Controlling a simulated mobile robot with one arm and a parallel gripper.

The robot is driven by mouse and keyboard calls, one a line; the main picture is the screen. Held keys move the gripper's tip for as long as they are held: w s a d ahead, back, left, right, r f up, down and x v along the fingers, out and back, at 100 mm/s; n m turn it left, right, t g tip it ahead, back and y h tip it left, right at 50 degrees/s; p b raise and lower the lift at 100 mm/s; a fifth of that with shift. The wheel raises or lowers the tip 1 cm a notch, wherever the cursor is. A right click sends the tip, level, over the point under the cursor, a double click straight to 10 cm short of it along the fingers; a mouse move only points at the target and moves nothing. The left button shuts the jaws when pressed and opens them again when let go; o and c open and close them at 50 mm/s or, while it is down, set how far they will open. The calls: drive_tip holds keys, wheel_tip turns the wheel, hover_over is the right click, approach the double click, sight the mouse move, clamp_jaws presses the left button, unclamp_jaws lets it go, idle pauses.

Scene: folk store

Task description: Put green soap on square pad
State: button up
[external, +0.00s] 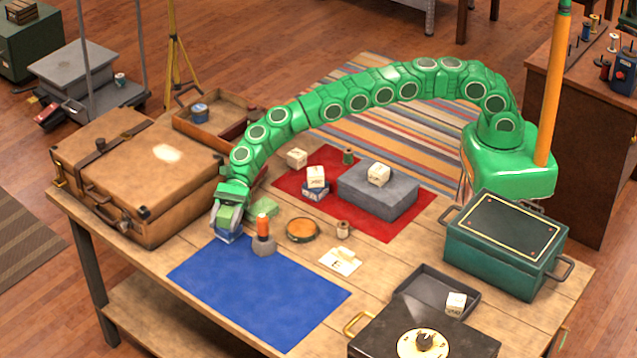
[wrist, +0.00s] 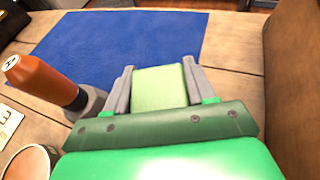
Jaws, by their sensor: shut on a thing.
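My gripper (wrist: 158,80) is shut on a light green block, the green soap (wrist: 160,90), with a grey finger on each side of it. In the external view my gripper (external: 228,228) points down at the left part of the table, by the far left corner of a flat blue mat (external: 260,290). The mat also shows ahead of the fingers in the wrist view (wrist: 120,40). I cannot tell whether the soap touches the table. Another green block (external: 264,207) lies on the table to the right.
An orange bottle-like thing on a grey base (external: 263,232) stands right of my gripper, near an orange round dish (external: 303,230). A brown suitcase (external: 140,175) stands close on the left. A red mat (external: 395,222) holds a grey block (external: 378,193). The blue mat is bare.

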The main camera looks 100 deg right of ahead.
drive_tip(key=shift+f, duration=0.2)
drive_tip(key=o, duration=1.1)
drive_tip(key=shift+r, duration=0.2)
drive_tip(key=v, duration=1.2)
